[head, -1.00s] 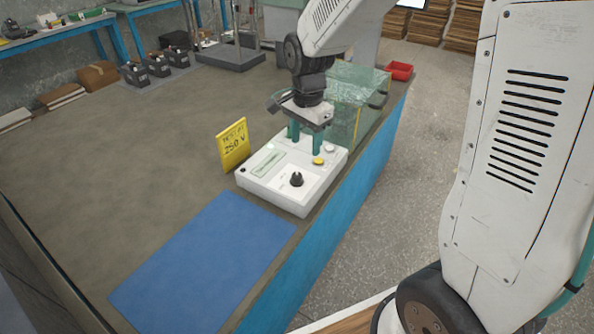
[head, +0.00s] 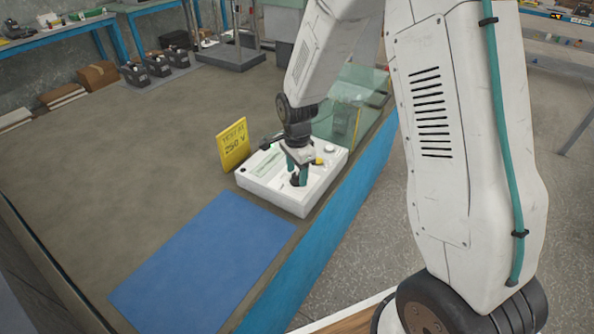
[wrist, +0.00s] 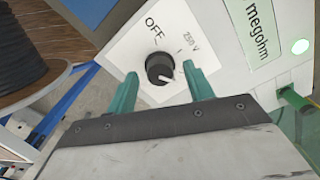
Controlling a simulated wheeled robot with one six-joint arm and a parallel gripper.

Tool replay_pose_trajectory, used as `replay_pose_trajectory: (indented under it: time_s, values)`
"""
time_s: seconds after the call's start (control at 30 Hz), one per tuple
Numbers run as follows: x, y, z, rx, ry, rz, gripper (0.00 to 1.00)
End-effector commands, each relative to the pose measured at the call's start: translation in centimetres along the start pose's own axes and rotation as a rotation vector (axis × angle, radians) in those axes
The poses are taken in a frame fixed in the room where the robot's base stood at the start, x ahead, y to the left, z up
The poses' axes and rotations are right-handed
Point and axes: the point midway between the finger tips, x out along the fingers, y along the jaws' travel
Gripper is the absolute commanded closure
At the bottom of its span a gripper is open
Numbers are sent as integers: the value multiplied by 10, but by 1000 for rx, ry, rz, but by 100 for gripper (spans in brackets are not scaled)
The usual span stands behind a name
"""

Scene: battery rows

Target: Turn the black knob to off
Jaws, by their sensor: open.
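The black knob (wrist: 159,67) sits on the white face of the tester box (head: 308,205). In the wrist view its white mark points to the lower right, away from the printed OFF at upper left; a 250 V label is at its right. My gripper (wrist: 161,78) is open, with one green finger on each side of the knob. The fingers look apart from it, though their height above the face is hard to tell. In the head view my gripper (head: 296,171) is over the front of the box and mostly hides the knob.
A yellow sign (head: 232,145) stands behind the box's left side. A blue mat (head: 205,260) lies in front on the bench. A clear greenish case (head: 345,110) stands behind the box at right. The bench left of the sign is clear.

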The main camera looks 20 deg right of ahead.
Motion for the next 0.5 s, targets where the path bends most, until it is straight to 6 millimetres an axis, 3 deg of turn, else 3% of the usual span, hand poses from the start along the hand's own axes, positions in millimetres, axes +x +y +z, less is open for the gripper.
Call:
replay_pose_trajectory:
  time_s: [0.2,0.37,0.5]
  values:
    - [0,0,0,0,0,0,48]
    - [0,0,0,0,0,0,92]
    - [0,0,0,-1,0,0,93]
